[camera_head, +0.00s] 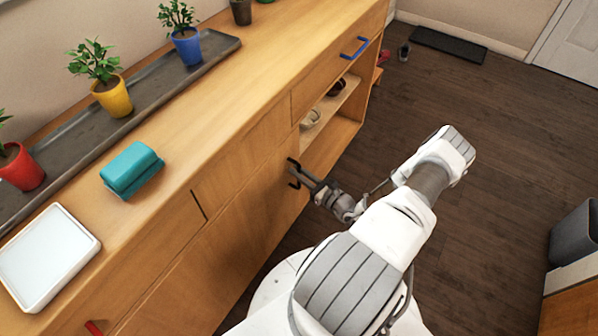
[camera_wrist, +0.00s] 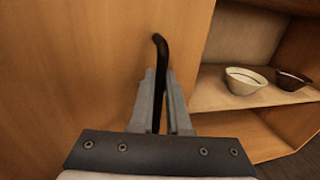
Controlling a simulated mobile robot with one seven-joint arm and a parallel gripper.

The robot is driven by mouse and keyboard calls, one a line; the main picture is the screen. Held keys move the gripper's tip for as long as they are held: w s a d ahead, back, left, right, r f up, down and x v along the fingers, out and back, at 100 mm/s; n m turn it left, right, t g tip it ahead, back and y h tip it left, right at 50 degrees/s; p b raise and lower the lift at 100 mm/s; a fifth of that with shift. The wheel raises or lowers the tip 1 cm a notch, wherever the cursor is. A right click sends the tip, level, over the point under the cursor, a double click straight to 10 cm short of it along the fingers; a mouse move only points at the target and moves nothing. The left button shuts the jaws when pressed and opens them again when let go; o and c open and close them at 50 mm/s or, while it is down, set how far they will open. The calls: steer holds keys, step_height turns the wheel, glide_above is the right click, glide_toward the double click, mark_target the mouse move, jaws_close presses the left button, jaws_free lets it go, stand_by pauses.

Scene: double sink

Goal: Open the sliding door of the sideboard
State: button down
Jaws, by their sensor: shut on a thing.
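The sideboard (camera_head: 240,205) is light wood and runs along the wall. Its sliding door (camera_head: 258,208) is a plain wood panel, also filling the left of the wrist view (camera_wrist: 70,70). A dark curved handle (camera_wrist: 160,50) stands on the door near its right edge; it shows in the head view (camera_head: 292,170). My gripper (camera_wrist: 160,82) is shut on this handle, with one finger on each side of it. The handle's lower part is hidden between the fingers and behind the gripper body. To the right of the door is an open compartment with a shelf (camera_wrist: 215,92).
Bowls (camera_wrist: 244,80) (camera_wrist: 291,79) stand on the shelf. A teal box (camera_head: 132,168), a white tray (camera_head: 46,256) and potted plants (camera_head: 112,96) on a long dark tray (camera_head: 70,155) are on top. Floor (camera_head: 500,190) right of my arm is mostly clear; a grey bin (camera_head: 574,235) stands far right.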

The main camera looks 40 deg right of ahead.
steer(key=c, duration=0.9)
jaws_free()
steer(key=s+d, duration=0.1)
steer(key=s, duration=0.4)
steer(key=s+d+p, duration=0.1)
steer(key=s, duration=0.5)
steer(key=s+d+p, duration=0.1)
steer(key=s, duration=0.5)
steer(key=shift+d, duration=0.2)
